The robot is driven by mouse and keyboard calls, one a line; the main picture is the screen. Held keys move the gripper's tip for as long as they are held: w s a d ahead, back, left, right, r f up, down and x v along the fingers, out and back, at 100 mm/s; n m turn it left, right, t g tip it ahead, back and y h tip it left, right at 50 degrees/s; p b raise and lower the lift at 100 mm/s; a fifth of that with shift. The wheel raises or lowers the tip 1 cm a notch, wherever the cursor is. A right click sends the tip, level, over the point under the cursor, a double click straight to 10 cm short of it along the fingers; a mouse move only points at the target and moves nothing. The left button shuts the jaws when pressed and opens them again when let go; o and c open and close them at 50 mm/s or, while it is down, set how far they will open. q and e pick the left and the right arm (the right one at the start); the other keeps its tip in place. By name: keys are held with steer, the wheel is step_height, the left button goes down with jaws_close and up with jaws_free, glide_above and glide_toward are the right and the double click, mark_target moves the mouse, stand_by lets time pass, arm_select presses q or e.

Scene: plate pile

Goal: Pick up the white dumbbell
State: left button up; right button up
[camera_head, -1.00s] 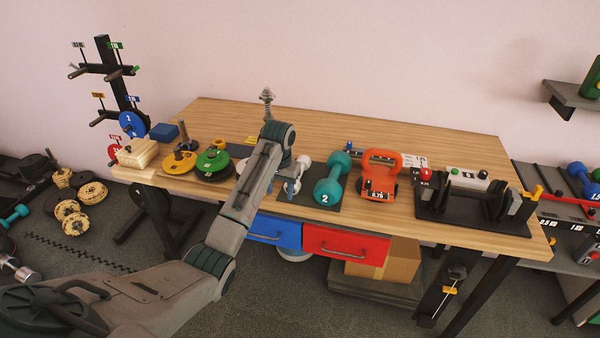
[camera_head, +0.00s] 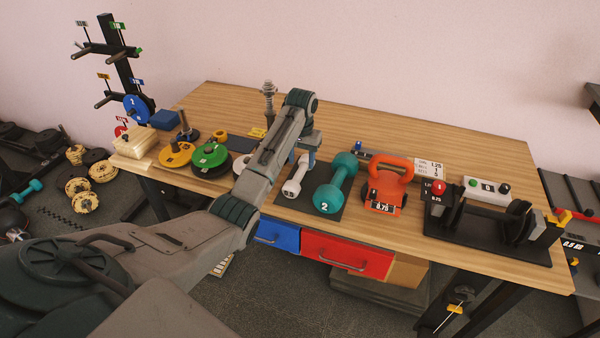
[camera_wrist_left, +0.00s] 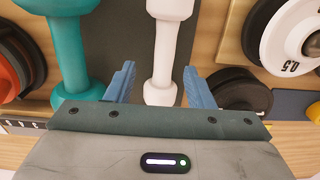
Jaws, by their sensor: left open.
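The white dumbbell (camera_head: 292,184) lies on a dark mat (camera_head: 330,208), left of a larger teal dumbbell (camera_head: 335,184) marked 2. My left gripper (camera_head: 306,158) is open near the white dumbbell's far end. In the left wrist view, the white dumbbell's handle (camera_wrist_left: 165,50) runs between the two blue fingers of the left gripper (camera_wrist_left: 159,75), with a gap on both sides. I cannot tell how far the fingertips are above the mat. My right gripper is not in view.
In the left wrist view, the teal dumbbell (camera_wrist_left: 72,50) is close on the left and a white 0.5 plate (camera_wrist_left: 285,60) is on the right. An orange kettlebell (camera_head: 388,185) stands right of the mat. Yellow (camera_head: 176,153) and green (camera_head: 210,156) plates lie left.

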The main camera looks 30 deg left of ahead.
mark_target(299, 172)
arm_select(q)
steer(key=shift+f, duration=0.3)
steer(key=shift+f+p, duration=0.3)
steer(key=shift+f, duration=0.05)
steer(key=f, duration=0.1)
steer(key=f+p, duration=0.1)
steer(key=f, duration=0.1)
steer(key=shift+a+f+p, duration=0.3)
steer(key=shift+f, duration=0.05)
steer(key=shift+s+f, duration=0.1)
steer(key=shift+f, duration=0.4)
jaws_close()
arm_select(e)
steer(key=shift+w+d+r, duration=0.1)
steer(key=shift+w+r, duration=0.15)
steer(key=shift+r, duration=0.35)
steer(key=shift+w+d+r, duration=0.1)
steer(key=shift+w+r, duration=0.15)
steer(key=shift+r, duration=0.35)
